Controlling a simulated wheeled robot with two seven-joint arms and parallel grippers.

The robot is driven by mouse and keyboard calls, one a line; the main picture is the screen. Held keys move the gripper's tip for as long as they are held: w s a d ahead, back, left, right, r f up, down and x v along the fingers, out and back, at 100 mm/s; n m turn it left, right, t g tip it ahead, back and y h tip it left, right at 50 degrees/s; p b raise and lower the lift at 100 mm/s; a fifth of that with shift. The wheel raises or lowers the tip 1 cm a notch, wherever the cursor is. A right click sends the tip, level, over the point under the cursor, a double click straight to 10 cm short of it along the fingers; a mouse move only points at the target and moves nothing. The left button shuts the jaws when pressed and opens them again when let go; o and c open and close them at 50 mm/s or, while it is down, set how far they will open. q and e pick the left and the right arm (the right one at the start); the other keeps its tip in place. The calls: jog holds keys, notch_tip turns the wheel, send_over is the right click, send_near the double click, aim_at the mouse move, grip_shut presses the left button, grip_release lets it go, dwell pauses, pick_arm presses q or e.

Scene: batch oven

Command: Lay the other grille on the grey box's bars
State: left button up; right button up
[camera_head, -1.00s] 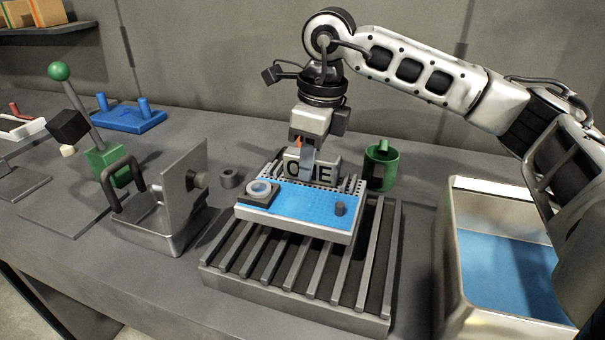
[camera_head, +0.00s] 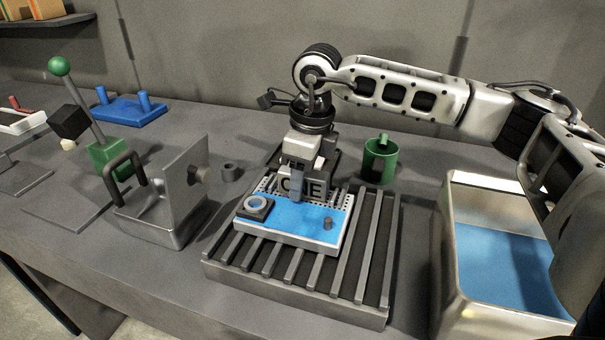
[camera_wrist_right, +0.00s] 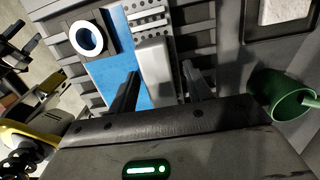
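The grille seems to be the blue-topped plate (camera_head: 290,216) with a perforated back strip, a ring, a peg and a block lettered "ONE". The grey box (camera_head: 360,312) with its slanting bars is below it. The plate is level over the left and back bars; I cannot tell whether it touches them. My left gripper is out of view.
A green mug (camera_head: 381,160) stands close behind right. A metal bin (camera_head: 448,240) with blue inside is at the right. An open metal box (camera_head: 150,226) and a green-based lever (camera_head: 110,158) stand left. The box's right-hand bars are bare.

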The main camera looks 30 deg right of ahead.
jog(key=shift+r, duration=0.1)
notch_tip(320, 180, up, 12)
jog(key=s+b, duration=0.1)
jog(key=shift+d, duration=0.45)
